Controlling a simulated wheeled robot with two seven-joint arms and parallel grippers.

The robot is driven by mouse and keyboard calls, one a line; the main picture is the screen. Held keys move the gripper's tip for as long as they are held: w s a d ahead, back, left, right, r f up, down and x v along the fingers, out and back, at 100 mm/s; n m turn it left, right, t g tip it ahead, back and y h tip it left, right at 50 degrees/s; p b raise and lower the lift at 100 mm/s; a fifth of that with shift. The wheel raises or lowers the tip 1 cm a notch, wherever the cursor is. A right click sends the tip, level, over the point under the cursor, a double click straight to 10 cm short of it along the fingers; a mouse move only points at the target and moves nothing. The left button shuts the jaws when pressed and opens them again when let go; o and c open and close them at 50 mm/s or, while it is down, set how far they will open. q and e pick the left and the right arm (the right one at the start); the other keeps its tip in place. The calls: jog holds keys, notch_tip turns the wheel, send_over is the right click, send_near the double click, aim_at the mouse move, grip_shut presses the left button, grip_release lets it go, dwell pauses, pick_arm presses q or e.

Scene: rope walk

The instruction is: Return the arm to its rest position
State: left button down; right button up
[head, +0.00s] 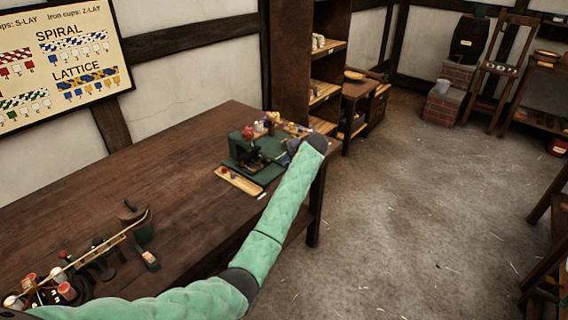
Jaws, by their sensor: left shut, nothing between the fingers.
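My left arm comes in from the lower left in a green quilted sleeve and reaches up and right across the table's right end. My left gripper (288,154) is at its far end, small and partly hidden by the wrist. It is shut and holds nothing that I can see. It is beside the right part of a green machine (244,162) on the dark wooden table (150,170). I cannot tell whether it touches the machine. My right gripper is not in view.
A narrow wooden tray (239,181) lies before the machine. A rig with several spools (66,291) stands at the table's lower left. A shelf unit (322,90) stands behind. A lay chart (62,62) hangs on the wall. The floor (400,200) at right is open.

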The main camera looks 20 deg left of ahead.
pick_arm(q)
jog(key=w+d+r+n+t+h, duration=0.3)
jog(key=w+d+t+h, duration=0.2)
jog(key=d, duration=0.3)
jog(key=s+d+f+g+h, duration=0.1)
jog(key=s+d+f+h, duration=0.1)
jog(key=s+f, duration=1)
jog(key=s+d+f+h, duration=0.1)
jog(key=s+d+f, duration=0.2)
jog(key=s+f, duration=0.9)
jog(key=s+f+g, duration=0.4)
jog(key=s+f, duration=1.6)
jog(key=f, duration=0.2)
jog(key=s+f+g, duration=0.1)
jog(key=s+f, duration=0.2)
jog(key=s, duration=0.6)
jog(key=s+f+g, duration=0.1)
jog(key=s+f, duration=0.3)
jog(key=s, duration=0.5)
jog(key=s+f+g, duration=0.1)
jog(key=s+f, duration=0.3)
jog(key=s, duration=0.5)
jog(key=shift+s+a+n+h, duration=0.2)
jog(key=shift+s+n+h, duration=0.1)
jog(key=shift+n+h, duration=0.1)
